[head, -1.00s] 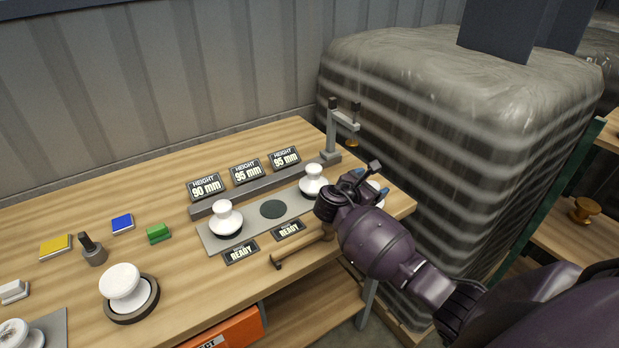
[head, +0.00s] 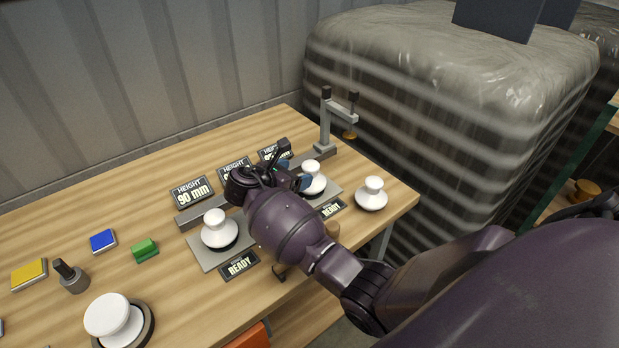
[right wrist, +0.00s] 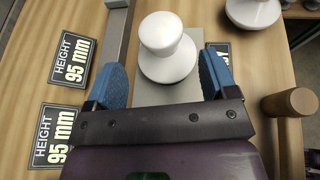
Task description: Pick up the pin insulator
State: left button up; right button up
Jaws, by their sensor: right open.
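My right gripper (head: 294,175) is open, with two blue fingers, above the middle-right of the grey plate. A white pin insulator (head: 315,181) stands at the right end of that plate, partly hidden by the gripper. In the right wrist view this insulator (right wrist: 166,52) stands upright just ahead of and between the fingers, which do not close on it. Another white insulator (head: 219,233) stands on the plate's left end. A third (head: 372,194) stands on the bare table near the right corner. My left gripper is not in view.
Black height signs (head: 193,192) stand behind the plate (head: 207,258), READY signs (head: 239,265) in front. A grey post with an arm (head: 325,125) rises at the back right. A wooden-handled tool (right wrist: 290,104) lies close to the gripper.

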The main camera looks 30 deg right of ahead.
aim_at(304, 171)
jog(key=shift+p+x, duration=0.35)
jog(key=shift+x, duration=3.15)
jog(key=shift+d+r, duration=0.1)
jog(key=shift+r, duration=0.1)
jog(key=c, duration=1.3)
jog(key=shift+c, duration=0.2)
